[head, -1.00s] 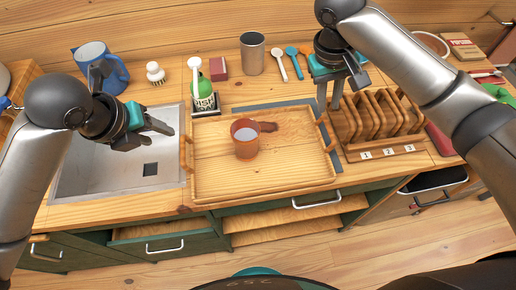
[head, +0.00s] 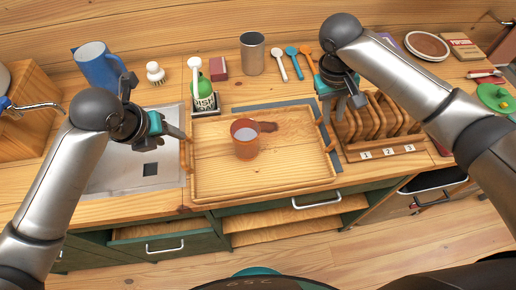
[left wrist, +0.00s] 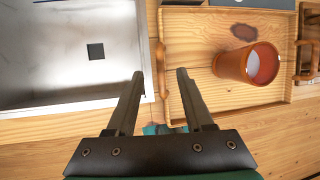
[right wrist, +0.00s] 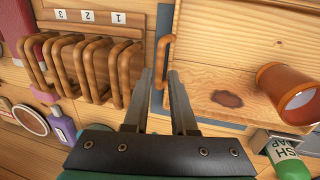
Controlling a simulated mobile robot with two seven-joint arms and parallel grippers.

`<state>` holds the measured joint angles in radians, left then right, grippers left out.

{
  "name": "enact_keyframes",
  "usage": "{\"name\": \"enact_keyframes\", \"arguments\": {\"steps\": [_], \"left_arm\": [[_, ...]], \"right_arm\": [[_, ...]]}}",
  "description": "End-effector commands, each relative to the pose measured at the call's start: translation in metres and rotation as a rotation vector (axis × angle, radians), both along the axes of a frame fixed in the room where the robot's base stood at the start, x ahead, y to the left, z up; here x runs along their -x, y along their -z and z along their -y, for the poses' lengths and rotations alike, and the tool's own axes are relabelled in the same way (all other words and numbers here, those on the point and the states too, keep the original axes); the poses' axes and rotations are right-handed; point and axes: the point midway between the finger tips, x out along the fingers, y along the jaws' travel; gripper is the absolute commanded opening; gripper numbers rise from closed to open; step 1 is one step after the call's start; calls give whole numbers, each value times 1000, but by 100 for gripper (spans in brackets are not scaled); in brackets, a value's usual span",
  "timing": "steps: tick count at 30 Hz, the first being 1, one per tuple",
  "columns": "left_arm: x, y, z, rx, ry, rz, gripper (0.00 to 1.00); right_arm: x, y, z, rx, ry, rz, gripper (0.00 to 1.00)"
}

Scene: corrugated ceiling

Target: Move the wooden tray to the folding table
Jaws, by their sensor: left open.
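The wooden tray (head: 215,185) lies flat on the counter with a brown cup (head: 246,148) standing in it. It has a raised handle at its left and right ends. My left gripper (head: 180,136) is open by the left handle (left wrist: 162,70), which shows between its fingertips in the left wrist view. My right gripper (head: 345,103) is by the right end. In the right wrist view its fingers (right wrist: 160,74) are apart, with the right handle (right wrist: 164,60) between or just beyond the tips; contact is unclear. No folding table is visible.
The sink (head: 120,178) adjoins the tray's left side. A wooden rack (head: 380,125) stands close to its right. A soap bottle (head: 206,92), a metal cup (head: 252,55) and several spoons stand or lie behind. A drawer (head: 435,180) is open at front right.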

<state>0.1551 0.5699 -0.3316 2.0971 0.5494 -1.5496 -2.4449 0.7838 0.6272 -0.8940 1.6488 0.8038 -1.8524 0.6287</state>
Motion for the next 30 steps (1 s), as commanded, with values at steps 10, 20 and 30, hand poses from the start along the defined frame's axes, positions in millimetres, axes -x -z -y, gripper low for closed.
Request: {"name": "enact_keyframes", "arguments": {"steps": [10,20,30], "left_arm": [[-22,53,9,1,-1,-3,52],[-33,75,12,0,0,0,52],[-33,76,12,-1,1,0,50]], "right_arm": [[0,58,12,1,0,-3,25],[-1,82,16,0,-1,-1,25],[-1,83,16,0,-1,0,22]]}}
